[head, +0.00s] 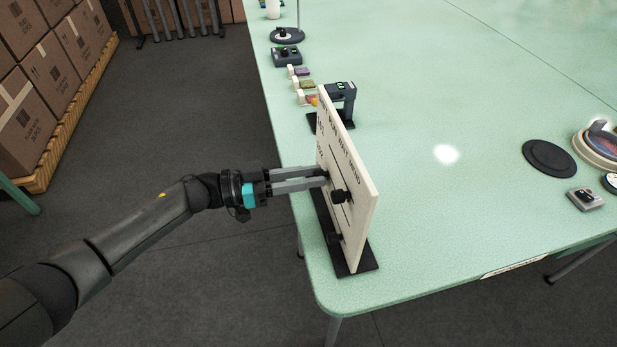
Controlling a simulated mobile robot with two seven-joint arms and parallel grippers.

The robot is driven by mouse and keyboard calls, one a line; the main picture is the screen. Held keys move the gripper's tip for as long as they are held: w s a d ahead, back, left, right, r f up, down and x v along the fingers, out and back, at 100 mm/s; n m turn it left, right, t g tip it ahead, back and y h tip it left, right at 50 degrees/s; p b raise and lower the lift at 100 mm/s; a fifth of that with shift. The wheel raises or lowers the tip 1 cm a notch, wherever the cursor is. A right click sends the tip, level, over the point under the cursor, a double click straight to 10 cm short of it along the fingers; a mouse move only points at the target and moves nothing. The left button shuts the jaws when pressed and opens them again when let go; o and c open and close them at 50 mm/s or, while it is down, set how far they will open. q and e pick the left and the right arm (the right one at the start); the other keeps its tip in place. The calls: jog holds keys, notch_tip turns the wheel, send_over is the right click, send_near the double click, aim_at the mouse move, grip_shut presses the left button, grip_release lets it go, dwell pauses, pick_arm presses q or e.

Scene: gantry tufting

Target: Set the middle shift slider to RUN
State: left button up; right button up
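A pale upright board (357,215) stands on a black base (357,266) at the table's left edge. It is seen at a steep angle. Lettering runs along its top, including RUN, WAIT and MEND; other labels are partly hidden. Dark slider knobs show on its face: one higher up (341,196) and one low down (334,239). My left gripper (324,177) reaches in from the left, its two grey fingers slightly apart and their tips at the board. A dark knob at the tips is largely hidden, so its setting and any grip cannot be told. My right gripper is not in view.
Behind the board stand a dark bracket-like device (342,98), small coloured blocks (306,84) and a dark control box (287,56). A black disc (549,158) lies at the right. The green table's (440,230) middle is clear.

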pick_arm(q)
jog(key=o, duration=0.4)
jog(key=shift+w, duration=0.15)
jog(key=shift+o, duration=0.2)
jog(key=v, duration=1.5)
jog(key=shift+a, duration=0.25)
jog(key=w+a+f+n+t+y, duration=0.15)
jog(key=f+n+t+y, duration=0.3)
jog(key=f, duration=0.45)
jog(key=w+a+f+n+t+y, duration=0.1)
jog(key=a+f+n+t+y, duration=0.25)
jog(key=f, duration=0.55)
jog(key=s+a+f+n+g+y, duration=0.1)
jog(key=s+f+g+y, duration=0.1)
jog(key=s+f+y, duration=0.45)
jog(key=s+f+n+g+y, duration=0.1)
jog(key=s+f, duration=0.3)
jog(key=f, duration=0.5)
jog(key=s+d+f+g, duration=0.1)
jog(key=s+f+g, duration=0.2)
jog(key=s, duration=0.6)
jog(key=s+d+f+g+y, duration=0.1)
jog(key=s+d+f+g, duration=0.1)
jog(key=s+f, duration=0.3)
jog(key=s+d+f+g+y, duration=0.1)
jog(key=s+f+g, duration=0.2)
jog(key=s, duration=1.1)
jog(key=shift+d+f+n+g, duration=0.3)
jog(key=shift+d+f+g, duration=0.05)
jog(key=shift+f+g, duration=0.1)
